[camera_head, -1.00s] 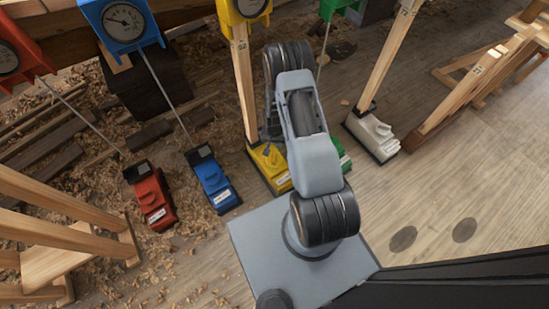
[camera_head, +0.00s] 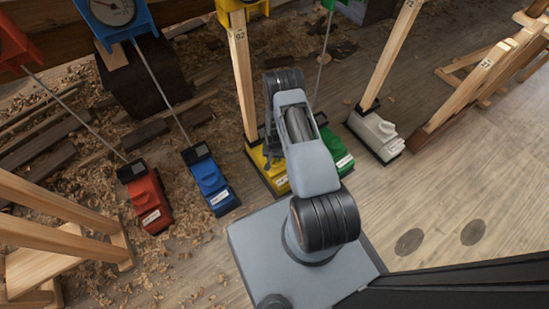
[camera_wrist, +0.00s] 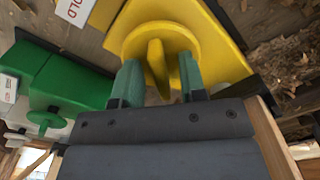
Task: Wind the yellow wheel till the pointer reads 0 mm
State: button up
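The yellow wheel (camera_wrist: 160,38) shows in the wrist view as a round disc with a raised bar (camera_wrist: 157,66) across it, on a yellow body. My gripper (camera_wrist: 160,62) is open, with one green finger on each side of the bar and gaps between them. In the head view the yellow unit (camera_head: 268,168) stands on the floor at the foot of a wooden post, partly behind my arm. Its yellow dial housing (camera_head: 232,6) is cut off at the top edge, so the pointer and reading are hidden. My gripper is hidden in the head view.
A green unit (camera_head: 340,156) stands close to the right of the yellow one. Blue (camera_head: 211,181), red (camera_head: 149,200) and white (camera_head: 375,135) units stand farther off. Wooden trestles (camera_head: 75,210) are at left.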

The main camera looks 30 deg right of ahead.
jog(key=shift+c, duration=0.4)
grip_shut()
jog(key=m+b, duration=0.1)
jog(key=m, duration=0.5)
jog(key=shift+w+a+m, duration=0.1)
jog(key=shift+w+m, duration=0.05)
jog(key=shift+m, duration=0.25)
jog(key=m+b, duration=0.1)
jog(key=m, duration=0.4)
jog(key=shift+w+m, duration=0.1)
jog(key=shift+m, duration=0.2)
dwell(0.3)
jog(key=shift+o, duration=0.4)
grip_release()
